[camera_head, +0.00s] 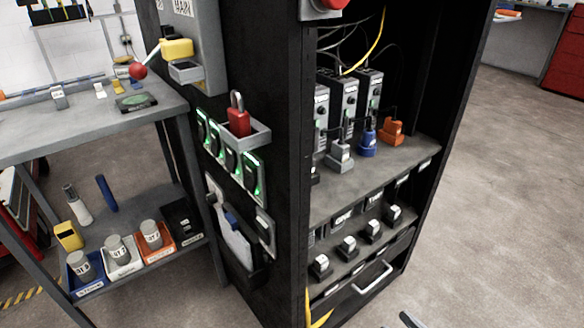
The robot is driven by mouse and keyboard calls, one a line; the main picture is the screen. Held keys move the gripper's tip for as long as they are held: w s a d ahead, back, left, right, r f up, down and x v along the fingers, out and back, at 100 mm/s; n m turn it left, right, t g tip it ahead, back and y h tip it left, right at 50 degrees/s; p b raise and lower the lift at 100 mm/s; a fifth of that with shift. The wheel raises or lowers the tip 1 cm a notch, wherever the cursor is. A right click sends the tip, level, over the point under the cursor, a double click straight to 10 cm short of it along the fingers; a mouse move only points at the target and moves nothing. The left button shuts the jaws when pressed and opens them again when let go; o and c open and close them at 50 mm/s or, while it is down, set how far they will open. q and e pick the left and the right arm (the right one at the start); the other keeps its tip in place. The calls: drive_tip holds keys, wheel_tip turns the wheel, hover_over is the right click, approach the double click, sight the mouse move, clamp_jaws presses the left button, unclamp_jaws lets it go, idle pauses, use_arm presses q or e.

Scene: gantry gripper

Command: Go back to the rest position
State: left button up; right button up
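The task names no object. A small dark piece (411,320) pokes in at the bottom edge, right of centre. It may be the tip of my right gripper, but too little shows to tell if it is open or shut, or if it holds anything. My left gripper is not in view. A black open cabinet (277,130) stands in the middle, with a red padlock (239,122) in a small grey tray on its side. Orange, blue and grey plugs stand on its inner shelf (345,185).
A grey workbench (60,128) stands at the left, with small bins and cans on its lower shelf. A lever with a red knob (138,71) sticks out from the cabinet's side. A drawer handle (372,278) shows low on the cabinet. The floor (500,200) at the right is clear.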

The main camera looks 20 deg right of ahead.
drive_tip(key=w+a+r+m+g+h, duration=0.1)
drive_tip(key=w+a+r+m+h, duration=0.25)
drive_tip(key=m, duration=0.65)
drive_tip(key=w+a+r+m+g, duration=0.1)
drive_tip(key=w+a+r+m, duration=0.25)
drive_tip(key=w+m, duration=0.45)
drive_tip(key=s+a+r+m+g+y, duration=0.2)
drive_tip(key=s+a+r+m, duration=0.1)
drive_tip(key=a+m, duration=0.5)
drive_tip(key=s+a+r+m+g+y, duration=0.1)
drive_tip(key=s+a+r+m+g, duration=0.2)
drive_tip(key=a+m, duration=0.45)
use_arm(q)
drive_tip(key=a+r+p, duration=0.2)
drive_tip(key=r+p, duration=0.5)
drive_tip(key=p, duration=0.3)
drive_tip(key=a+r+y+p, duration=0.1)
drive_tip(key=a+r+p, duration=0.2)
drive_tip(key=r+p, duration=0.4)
drive_tip(key=p, duration=0.4)
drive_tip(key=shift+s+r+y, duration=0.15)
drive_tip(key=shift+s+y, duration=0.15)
use_arm(e)
drive_tip(key=s+d+r, duration=0.1)
drive_tip(key=d+r, duration=0.1)
drive_tip(key=r, duration=0.4)
drive_tip(key=d+r+h, duration=0.1)
drive_tip(key=d+r, duration=0.2)
drive_tip(key=r, duration=0.4)
drive_tip(key=shift+s, duration=0.4)
